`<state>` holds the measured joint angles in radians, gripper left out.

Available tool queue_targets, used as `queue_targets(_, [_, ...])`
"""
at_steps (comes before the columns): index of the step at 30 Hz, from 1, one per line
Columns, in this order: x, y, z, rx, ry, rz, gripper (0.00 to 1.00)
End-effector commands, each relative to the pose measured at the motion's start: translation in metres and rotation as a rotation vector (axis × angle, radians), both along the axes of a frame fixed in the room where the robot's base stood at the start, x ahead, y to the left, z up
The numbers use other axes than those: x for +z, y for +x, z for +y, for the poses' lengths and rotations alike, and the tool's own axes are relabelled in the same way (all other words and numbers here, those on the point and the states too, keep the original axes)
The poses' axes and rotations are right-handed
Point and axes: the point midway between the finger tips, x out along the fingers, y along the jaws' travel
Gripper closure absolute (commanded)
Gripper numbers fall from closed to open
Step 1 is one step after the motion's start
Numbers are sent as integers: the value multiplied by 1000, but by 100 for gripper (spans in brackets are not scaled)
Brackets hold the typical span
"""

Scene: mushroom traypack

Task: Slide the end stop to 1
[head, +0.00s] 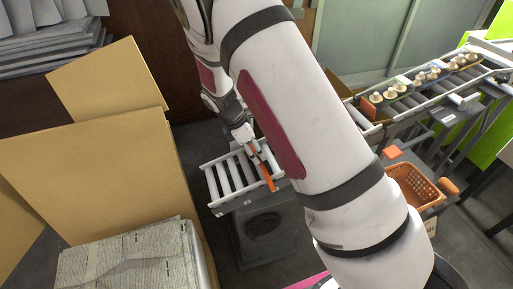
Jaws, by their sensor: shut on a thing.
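The end stop, an orange bar (267,178), lies across the short roller conveyor (222,211) in the middle of the head view. My gripper (254,149) reaches down from above and is shut on the end stop near its far end. The bar's near end sticks out towards the conveyor's front right side. My arm covers the right part of this conveyor. No position mark 1 can be read at this size.
Open cardboard boxes (95,165) stand left, with stacked grey trays (130,262) in front. A longer conveyor (420,97) carrying packs of mushrooms runs at the right. An orange basket (416,188) stands below it. The short conveyor's left rollers are bare.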

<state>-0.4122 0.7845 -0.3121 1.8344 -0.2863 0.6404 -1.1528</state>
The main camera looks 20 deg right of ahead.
Motion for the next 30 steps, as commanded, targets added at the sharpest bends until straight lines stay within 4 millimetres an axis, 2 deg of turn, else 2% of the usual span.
queue_targets(5, [-10, 0, 35, 4, 5, -1, 100])
queue_targets(12, [-30, 0, 100, 5, 5, 1, 100])
queue_targets(18, [-44, 0, 147, 4, 4, -1, 100])
queue_targets(24, [-52, 0, 178, 1, 4, -1, 100])
queue_targets(30, [-55, 0, 190, 1, 4, 0, 100])
